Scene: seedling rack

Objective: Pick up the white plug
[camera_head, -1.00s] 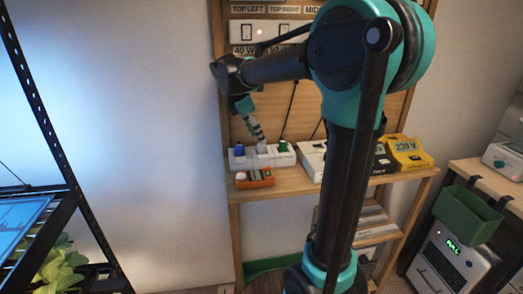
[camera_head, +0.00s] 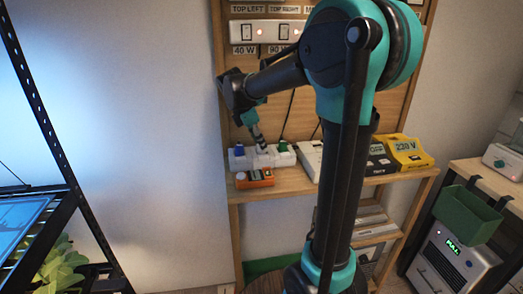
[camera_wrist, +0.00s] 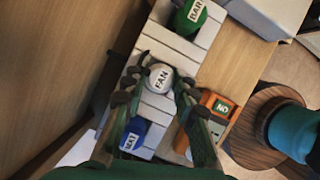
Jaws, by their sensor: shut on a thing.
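The white plug (camera_wrist: 160,77), labelled FAN, shows in the wrist view in the middle slot of a white power strip (camera_wrist: 156,105). My gripper (camera_wrist: 160,80) is shut on it, with a finger on each side. In the head view my gripper (camera_head: 261,146) reaches down to the strip (camera_head: 238,161) on the wooden shelf, and the plug there is mostly hidden by the fingers. I cannot tell whether the plug has lifted from its socket.
A green plug (camera_wrist: 190,16) and a blue plug (camera_wrist: 131,138) sit in the same strip on either side. An orange device (camera_wrist: 219,106) lies beside the strip. A yellow 230 V box (camera_head: 408,152) stands farther right on the shelf.

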